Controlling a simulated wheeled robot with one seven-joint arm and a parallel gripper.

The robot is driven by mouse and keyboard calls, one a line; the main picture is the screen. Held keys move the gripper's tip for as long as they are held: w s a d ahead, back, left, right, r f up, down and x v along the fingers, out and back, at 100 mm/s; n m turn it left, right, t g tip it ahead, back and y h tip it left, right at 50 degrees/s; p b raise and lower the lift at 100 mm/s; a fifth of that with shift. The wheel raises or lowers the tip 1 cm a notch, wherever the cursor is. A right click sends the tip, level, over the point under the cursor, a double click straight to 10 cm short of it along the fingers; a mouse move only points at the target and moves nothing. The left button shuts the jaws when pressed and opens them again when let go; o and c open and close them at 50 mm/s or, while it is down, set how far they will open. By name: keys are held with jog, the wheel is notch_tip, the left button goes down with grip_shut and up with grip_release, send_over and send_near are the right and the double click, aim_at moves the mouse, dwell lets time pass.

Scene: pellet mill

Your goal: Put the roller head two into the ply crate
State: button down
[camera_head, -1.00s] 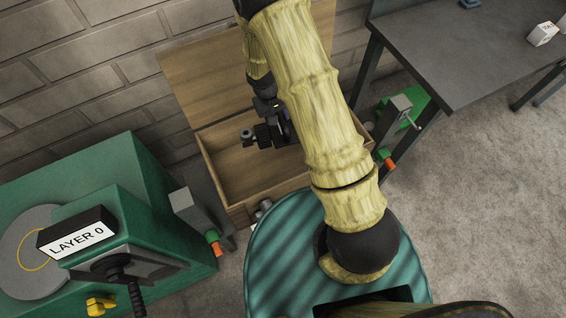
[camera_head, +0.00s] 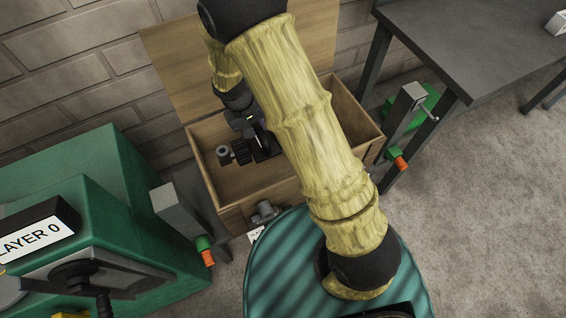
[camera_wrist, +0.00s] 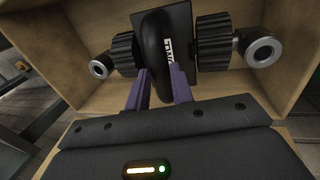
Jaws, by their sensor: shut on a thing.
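The roller head two (camera_head: 241,151) is a dark grey part with ribbed rollers and pale ring ends.
A dark table (camera_head: 470,45) is at the right, with a grey cranked device (camera_head: 405,110) beside the crate. A small grey fitting (camera_head: 265,212) lies at the crate's front. A brick wall is behind.

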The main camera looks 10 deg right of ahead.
aim_at(256, 143)
jog(key=shift+s+a+f+b, duration=0.1)
jog(key=shift+a+f+b, duration=0.2)
jog(key=shift+a+b, duration=0.3)
jog(key=shift+f, duration=3.25)
jog(key=shift+f+b, duration=0.3)
jog(key=shift+f, duration=1.45)
jog(key=c, duration=1.6)
grip_release()
jog(key=shift+s+f, duration=0.15)
jog(key=shift+f, duration=0.05)
jog(key=o, duration=0.4)
jog(key=shift+r, duration=0.15)
